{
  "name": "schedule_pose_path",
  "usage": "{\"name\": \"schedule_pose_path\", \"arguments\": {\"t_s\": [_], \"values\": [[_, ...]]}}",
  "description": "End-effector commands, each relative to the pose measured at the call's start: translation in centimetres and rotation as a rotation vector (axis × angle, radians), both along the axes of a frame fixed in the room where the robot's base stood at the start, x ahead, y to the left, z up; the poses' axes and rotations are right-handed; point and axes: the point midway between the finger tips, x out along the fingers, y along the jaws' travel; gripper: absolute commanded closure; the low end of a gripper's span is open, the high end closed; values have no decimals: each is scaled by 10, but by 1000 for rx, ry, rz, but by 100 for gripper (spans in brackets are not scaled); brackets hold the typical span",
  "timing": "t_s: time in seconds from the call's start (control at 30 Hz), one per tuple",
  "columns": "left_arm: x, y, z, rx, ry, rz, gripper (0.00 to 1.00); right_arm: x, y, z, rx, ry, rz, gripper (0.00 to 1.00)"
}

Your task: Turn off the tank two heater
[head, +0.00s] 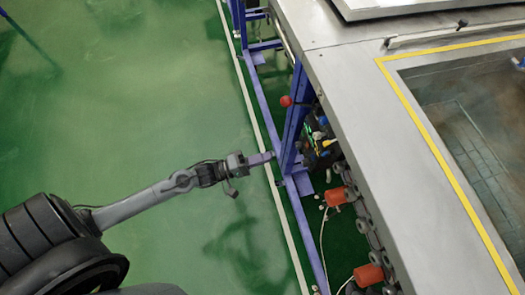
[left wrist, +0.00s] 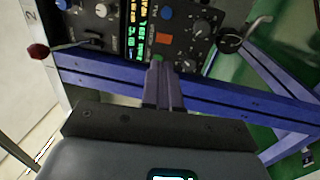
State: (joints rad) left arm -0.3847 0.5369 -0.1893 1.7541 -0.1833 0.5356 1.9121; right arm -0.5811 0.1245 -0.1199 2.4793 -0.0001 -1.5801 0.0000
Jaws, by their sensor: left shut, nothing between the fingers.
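A dark control panel (left wrist: 150,18) fills the top of the left wrist view, with several knobs, glowing green and yellow digits and an orange-red square switch (left wrist: 163,41). A label "2" (left wrist: 30,16) stands on the pale surface to its left. My left gripper (left wrist: 159,63) is shut and empty, its fingertips just below the orange switch in that view. I cannot tell whether they touch the panel. In the head view my left gripper (head: 268,157) points right at the blue frame under the tank table. Which control is the heater's is unclear. My right gripper is not in view.
A blue frame bar (left wrist: 100,69) crosses below the panel, close to the fingers. A red ball-ended lever (left wrist: 38,51) sticks out left, also seen in the head view (head: 286,101). The metal tank table (head: 345,80) overhangs right. The green floor (head: 130,100) is clear.

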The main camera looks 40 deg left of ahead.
Motion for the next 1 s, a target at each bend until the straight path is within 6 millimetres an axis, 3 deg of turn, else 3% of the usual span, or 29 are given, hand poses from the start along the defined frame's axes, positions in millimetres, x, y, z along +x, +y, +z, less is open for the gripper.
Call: {"name": "schedule_pose_path", "arguments": {"t_s": [0.5,0.73,1.0], "values": [[72,-53,8,-2,-2,-1,100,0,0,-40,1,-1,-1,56],[87,-64,12,-1,-1,1,100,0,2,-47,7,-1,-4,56],[90,-66,13,0,1,1,100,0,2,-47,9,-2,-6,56]]}}
